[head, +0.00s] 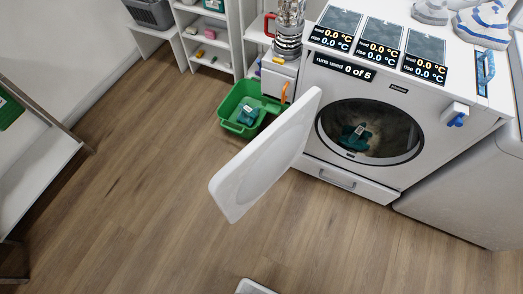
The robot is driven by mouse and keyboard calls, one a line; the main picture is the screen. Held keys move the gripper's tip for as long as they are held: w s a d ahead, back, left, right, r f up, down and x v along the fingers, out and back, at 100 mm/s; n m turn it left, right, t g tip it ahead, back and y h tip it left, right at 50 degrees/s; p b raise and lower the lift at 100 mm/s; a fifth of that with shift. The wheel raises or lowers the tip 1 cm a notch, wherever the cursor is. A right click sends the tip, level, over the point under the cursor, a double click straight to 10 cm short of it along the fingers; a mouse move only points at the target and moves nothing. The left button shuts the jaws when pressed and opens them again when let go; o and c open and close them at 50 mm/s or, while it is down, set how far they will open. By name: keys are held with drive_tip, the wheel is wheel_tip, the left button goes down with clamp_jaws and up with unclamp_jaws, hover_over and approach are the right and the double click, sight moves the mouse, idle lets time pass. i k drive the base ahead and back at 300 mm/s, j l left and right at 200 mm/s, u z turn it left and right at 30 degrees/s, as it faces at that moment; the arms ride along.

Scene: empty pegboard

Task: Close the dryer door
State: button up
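The white dryer (395,178) stands at the upper right, facing the open floor. Its white door (262,160) stands wide open, swung out to the left of the round opening and reaching over the floor. The dark-rimmed drum opening (370,132) is uncovered. A dark green item with a pale label (356,136) lies inside the drum. My gripper does not show in the head view, so its place relative to the door is hidden.
A green bin (241,108) holding a teal item stands left of the dryer, behind the door. Shelves (208,30) stand at the back, a rack (38,150) at the far left. Display panels and shoes (482,24) top the dryer.

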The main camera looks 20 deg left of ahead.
sight(237, 186)
drive_tip(key=j+z, duration=0.15)
drive_tip(key=j, duration=0.85)
drive_tip(key=j+z, duration=0.2)
drive_tip(key=j, duration=0.75)
drive_tip(key=k+j+z, duration=0.15)
drive_tip(key=j, duration=0.85)
drive_tip(key=k+j, duration=0.1)
drive_tip(key=j, duration=0.25)
drive_tip(key=j+z, duration=0.1)
drive_tip(key=j, duration=0.25)
drive_tip(key=k+j, duration=0.15)
drive_tip(key=j, duration=0.2)
drive_tip(key=k+j, duration=0.1)
drive_tip(key=j, duration=0.25)
drive_tip(key=z, duration=0.05)
